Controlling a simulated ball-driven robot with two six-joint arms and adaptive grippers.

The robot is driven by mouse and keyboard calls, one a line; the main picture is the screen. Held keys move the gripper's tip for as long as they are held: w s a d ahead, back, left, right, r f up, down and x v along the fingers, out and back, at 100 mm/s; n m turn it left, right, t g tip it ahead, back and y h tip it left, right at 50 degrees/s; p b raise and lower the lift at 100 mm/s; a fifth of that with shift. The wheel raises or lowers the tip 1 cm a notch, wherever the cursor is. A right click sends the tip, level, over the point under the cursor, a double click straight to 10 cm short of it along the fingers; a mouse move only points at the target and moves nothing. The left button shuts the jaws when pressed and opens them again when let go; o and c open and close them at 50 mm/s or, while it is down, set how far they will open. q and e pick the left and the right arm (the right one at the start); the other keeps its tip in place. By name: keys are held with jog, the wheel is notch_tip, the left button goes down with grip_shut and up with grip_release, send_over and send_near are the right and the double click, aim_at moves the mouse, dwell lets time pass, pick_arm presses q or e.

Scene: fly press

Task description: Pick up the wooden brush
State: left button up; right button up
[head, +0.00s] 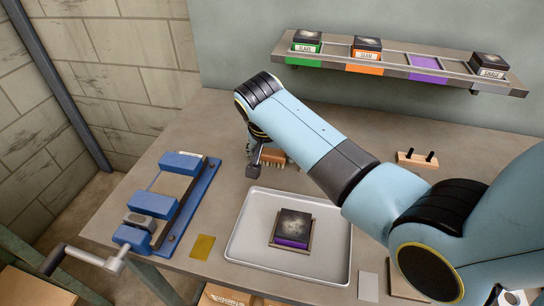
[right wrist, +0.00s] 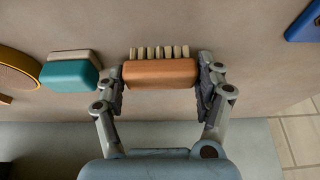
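The wooden brush (head: 272,157) lies on the workbench behind the tray in the head view, partly hidden by my right gripper (head: 262,155). In the right wrist view the brush (right wrist: 160,73) is an orange-brown block with a row of pale bristle tufts along its far side. The fingers of my right gripper (right wrist: 161,88) stand at both ends of the block, very close to it. They look open around it; any contact is hard to make out. My left gripper is not in view.
A blue vise (head: 178,187) stands at the left of the bench. A grey tray (head: 240,250) holds a dark square block in front. A teal-and-cream block (right wrist: 70,72) and a yellow-brown disc (right wrist: 14,70) lie beside the brush. A wall shelf (head: 400,65) holds boxes.

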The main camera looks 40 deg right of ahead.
aim_at(272, 152)
jog(key=c, duration=0.7)
jog(key=shift+o, duration=0.2)
jog(key=shift+r, duration=0.55)
notch_tip(272, 152, up, 3)
jog(key=shift+f, duration=0.1)
jog(key=s+d+r, duration=0.5)
jog(key=s+r, duration=0.2)
jog(key=s, duration=0.3)
jog(key=shift+s+d+b, duration=0.15)
jog(key=shift+d+b, duration=0.1)
jog(key=shift+b, duration=0.2)
jog(key=o, duration=0.4)
jog(key=shift+c, duration=1.3)
